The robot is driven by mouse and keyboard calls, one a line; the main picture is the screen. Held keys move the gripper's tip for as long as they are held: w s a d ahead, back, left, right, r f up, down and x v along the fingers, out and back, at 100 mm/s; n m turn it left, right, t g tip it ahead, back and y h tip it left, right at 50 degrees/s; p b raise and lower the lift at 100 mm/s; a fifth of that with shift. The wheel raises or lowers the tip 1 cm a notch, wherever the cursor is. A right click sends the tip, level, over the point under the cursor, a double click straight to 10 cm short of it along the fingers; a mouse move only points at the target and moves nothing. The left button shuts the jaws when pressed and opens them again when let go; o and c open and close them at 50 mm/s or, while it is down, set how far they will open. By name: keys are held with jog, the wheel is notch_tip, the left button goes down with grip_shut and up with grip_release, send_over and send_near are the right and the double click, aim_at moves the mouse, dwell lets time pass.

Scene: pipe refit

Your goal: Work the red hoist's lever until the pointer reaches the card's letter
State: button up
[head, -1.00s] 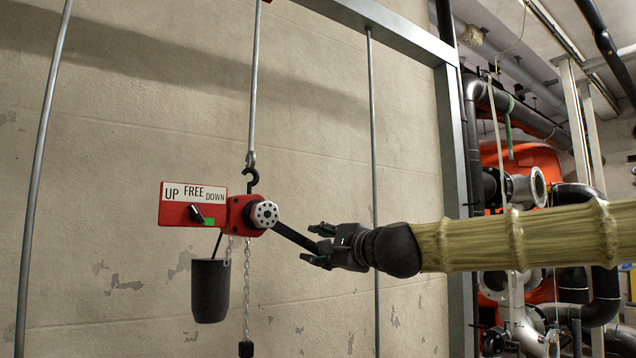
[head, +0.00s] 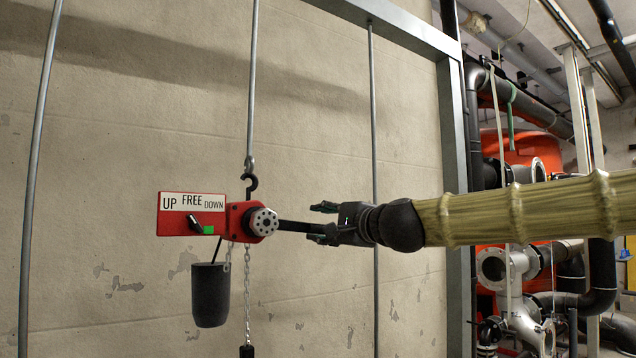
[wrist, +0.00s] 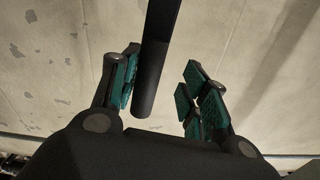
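The red hoist (head: 238,216) hangs from a hook in front of the wall. Its black lever (head: 295,225) sticks out to the right, nearly level. My gripper (head: 322,223) is around the lever's end, with fingers apart. In the wrist view the lever (wrist: 152,75) runs between the green finger pads, close to the left pads, with a clear gap to the right ones. The hoist's plate (head: 172,224) reads UP, FREE, DOWN and has a black knob (head: 195,224) and a green patch. I cannot make out a pointer or a lettered card.
A dark bucket-like container (head: 210,295) hangs under the hoist, beside a chain (head: 247,290). A thin vertical rod (head: 374,120) stands behind my gripper. A grey steel frame (head: 452,150) and pipework (head: 600,270) are on the right.

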jog(key=shift+s+r+n+p, duration=0.1)
jog(key=shift+r+n+p, duration=0.2)
jog(key=shift+r, duration=0.65)
jog(key=r, duration=0.1)
jog(key=r+p, duration=0.1)
jog(key=r+n+p, duration=0.1)
jog(key=shift+s+a, duration=0.1)
jog(key=shift+a, duration=0.15)
jog(key=shift+s+a+r+p, duration=0.15)
jog(key=shift+a+r+p, duration=0.05)
jog(key=shift+r+p, duration=0.3)
jog(key=shift+f+n, duration=0.1)
jog(key=shift+n, duration=0.2)
jog(key=shift+m, duration=0.8)
jog(key=shift+w+d+f+b, duration=0.1)
jog(key=shift+d+f+b, duration=0.05)
jog(key=shift+f+b, duration=0.45)
jog(key=shift+w+d+f+b, duration=0.15)
jog(key=shift+f+b, duration=0.3)
jog(key=shift+f, duration=0.3)
jog(key=shift+w+d+f+b, duration=0.1)
jog(key=shift+d+f+b, duration=0.05)
jog(key=shift+f+b, duration=0.45)
jog(key=shift+f, duration=0.15)
